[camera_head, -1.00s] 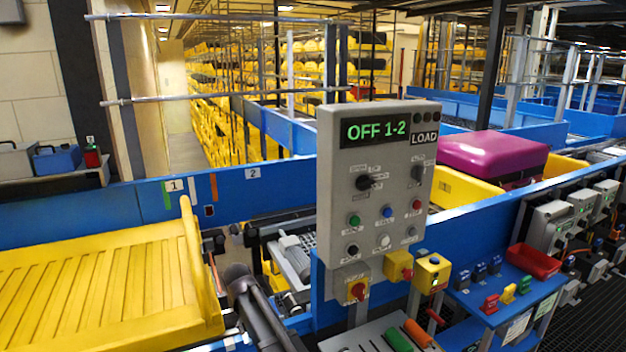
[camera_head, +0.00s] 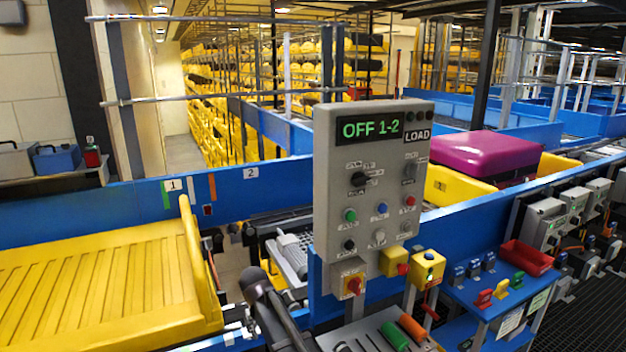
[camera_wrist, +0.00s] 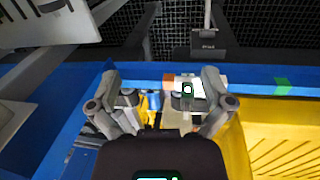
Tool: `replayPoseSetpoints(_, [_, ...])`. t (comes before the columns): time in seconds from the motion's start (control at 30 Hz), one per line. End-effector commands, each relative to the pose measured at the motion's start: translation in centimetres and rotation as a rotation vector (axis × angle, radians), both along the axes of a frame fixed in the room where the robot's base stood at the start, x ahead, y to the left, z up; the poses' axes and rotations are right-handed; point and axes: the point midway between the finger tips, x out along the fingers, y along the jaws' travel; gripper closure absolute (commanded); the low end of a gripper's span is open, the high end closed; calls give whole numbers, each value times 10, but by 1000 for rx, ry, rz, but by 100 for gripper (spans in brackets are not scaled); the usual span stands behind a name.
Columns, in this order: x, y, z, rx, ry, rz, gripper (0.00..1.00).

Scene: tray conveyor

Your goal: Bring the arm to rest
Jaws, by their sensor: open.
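My gripper (camera_wrist: 160,118) shows in the wrist view with its two fingers spread apart and nothing between them. It hangs over the blue conveyor frame, with the yellow tray (camera_wrist: 280,135) to its right and a grey panel edge at the upper left. In the head view a dark part of my arm (camera_head: 268,305) rises at the bottom, between the yellow tray (camera_head: 95,285) and the grey control panel (camera_head: 335,190). The fingers are not visible there. The panel display reads "OFF 1-2", with "LOAD" beside it.
A magenta suitcase (camera_head: 485,158) lies in a yellow tray behind the panel. A small blue table (camera_head: 490,290) with a red bin (camera_head: 527,257) stands at the right. A blue case (camera_head: 57,159) sits on the left shelf. Blue rails border the conveyor.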

Motion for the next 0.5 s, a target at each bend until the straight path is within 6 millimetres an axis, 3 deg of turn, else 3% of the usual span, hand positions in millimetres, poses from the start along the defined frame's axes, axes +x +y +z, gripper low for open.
replayPoseSetpoints(0.23, [-14,-54,-3,21,9,-60,0])
replayPoseSetpoints(0.5, [-46,-141,-8,61,22,-165,0])
